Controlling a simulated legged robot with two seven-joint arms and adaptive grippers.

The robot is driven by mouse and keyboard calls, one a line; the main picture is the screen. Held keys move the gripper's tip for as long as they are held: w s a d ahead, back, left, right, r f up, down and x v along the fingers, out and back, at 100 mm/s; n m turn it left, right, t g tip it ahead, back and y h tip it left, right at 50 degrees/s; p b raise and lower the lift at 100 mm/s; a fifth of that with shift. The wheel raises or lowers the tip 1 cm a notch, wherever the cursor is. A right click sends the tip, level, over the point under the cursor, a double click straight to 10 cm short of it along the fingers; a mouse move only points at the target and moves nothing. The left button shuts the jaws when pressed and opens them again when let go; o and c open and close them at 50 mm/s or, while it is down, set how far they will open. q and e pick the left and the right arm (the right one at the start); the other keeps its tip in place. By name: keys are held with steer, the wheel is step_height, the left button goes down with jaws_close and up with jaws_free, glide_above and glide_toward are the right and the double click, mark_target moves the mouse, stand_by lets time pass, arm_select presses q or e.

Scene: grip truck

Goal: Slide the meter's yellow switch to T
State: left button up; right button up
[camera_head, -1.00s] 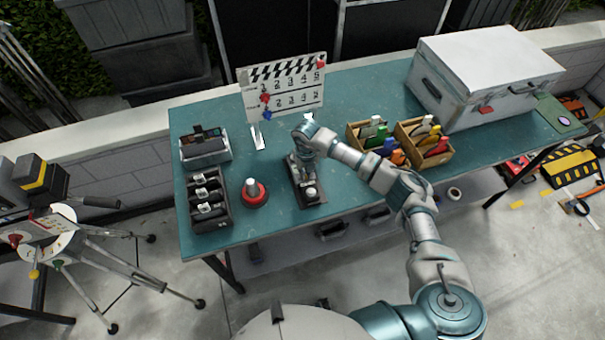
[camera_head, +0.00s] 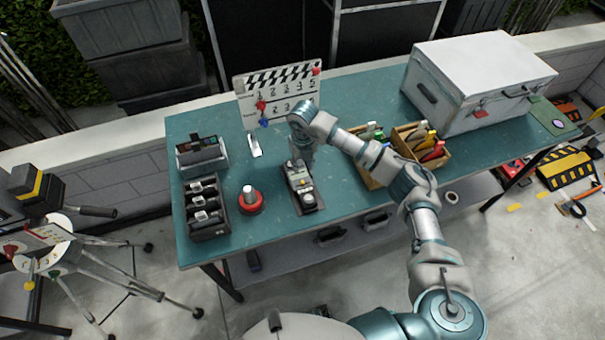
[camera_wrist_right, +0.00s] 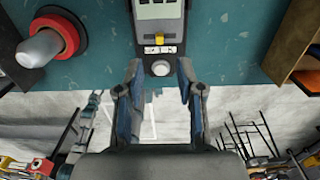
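The meter (camera_head: 301,190) is a dark handheld box with a light face, lying on the teal table. In the right wrist view the meter (camera_wrist_right: 159,14) enters from the top edge.
A red-based button (camera_head: 250,203) and a dark tray (camera_head: 210,224) stand left of the meter. Wooden boxes (camera_head: 443,158) with coloured items and a white case (camera_head: 480,75) are at the right. A clapperboard (camera_head: 284,92) stands behind.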

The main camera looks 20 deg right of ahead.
steer(key=shift+r, duration=1.45)
